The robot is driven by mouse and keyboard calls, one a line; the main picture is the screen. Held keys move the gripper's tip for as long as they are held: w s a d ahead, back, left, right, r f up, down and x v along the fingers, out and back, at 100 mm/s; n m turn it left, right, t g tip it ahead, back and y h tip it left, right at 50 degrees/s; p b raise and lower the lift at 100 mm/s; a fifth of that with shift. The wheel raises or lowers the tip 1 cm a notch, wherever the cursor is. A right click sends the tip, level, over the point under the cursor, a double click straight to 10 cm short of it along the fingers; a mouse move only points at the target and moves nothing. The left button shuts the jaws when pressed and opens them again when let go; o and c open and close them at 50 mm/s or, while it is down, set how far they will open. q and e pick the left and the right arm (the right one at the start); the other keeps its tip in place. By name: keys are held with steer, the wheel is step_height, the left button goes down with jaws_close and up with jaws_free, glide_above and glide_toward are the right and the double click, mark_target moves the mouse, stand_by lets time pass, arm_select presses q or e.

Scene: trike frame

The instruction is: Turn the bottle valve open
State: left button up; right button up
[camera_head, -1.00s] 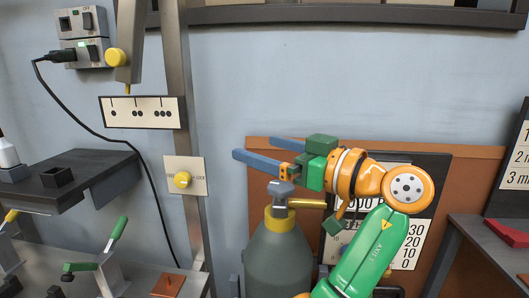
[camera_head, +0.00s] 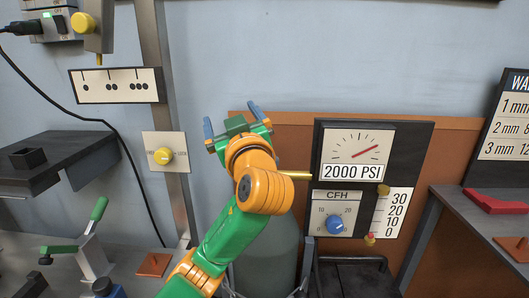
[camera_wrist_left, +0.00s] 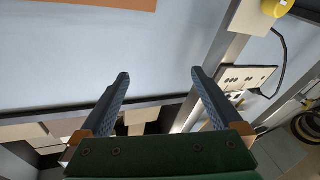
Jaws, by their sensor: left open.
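The grey-green gas bottle (camera_head: 268,262) stands low at the center in the head view, partly covered by my left arm. A brass fitting (camera_head: 297,175) sticks out to the right of the bottle top. The grey valve on the bottle is hidden behind my left wrist and gripper. My left gripper (camera_head: 231,119) is in front of or above the bottle top, fingers pointing up and away. In the left wrist view, its two fingers (camera_wrist_left: 160,75) are open with nothing between them. The pressure gauge (camera_head: 353,152) reads 2000 PSI. My right gripper is not in view.
A CFH panel with a blue knob (camera_head: 334,224) is below the gauge. A yellow knob (camera_head: 164,156) is on a plate on the post at left. A dark shelf (camera_head: 62,165) and a green-handled clamp (camera_head: 98,209) are further left. A side table (camera_head: 480,222) is at right.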

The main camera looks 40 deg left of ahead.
arm_select(q)
steer(key=d+f+m+t+h+p, duration=0.1)
steer(key=d+f+m+h, duration=0.1)
steer(key=m+h, duration=0.1)
steer(key=w+d+f+m+t+h+p, duration=0.1)
steer(key=d+f+m+t+h, duration=0.1)
steer(key=f+m+h, duration=0.1)
steer(key=w+d+f+m+t+h+p, duration=0.1)
steer(key=d+f+m+h+p, duration=0.1)
steer(key=f+m+h, duration=0.1)
steer(key=shift+m+t, duration=0.3)
steer(key=shift+m, duration=0.1)
steer(key=x, duration=0.4)
steer(key=shift+f, duration=0.3)
steer(key=shift+w+a+f, duration=0.1)
steer(key=shift+w+a, duration=0.05)
steer(key=shift+w, duration=0.3)
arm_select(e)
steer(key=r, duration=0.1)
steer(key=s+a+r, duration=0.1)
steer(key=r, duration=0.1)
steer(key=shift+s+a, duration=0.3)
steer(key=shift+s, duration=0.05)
arm_select(q)
steer(key=c, duration=1.3)
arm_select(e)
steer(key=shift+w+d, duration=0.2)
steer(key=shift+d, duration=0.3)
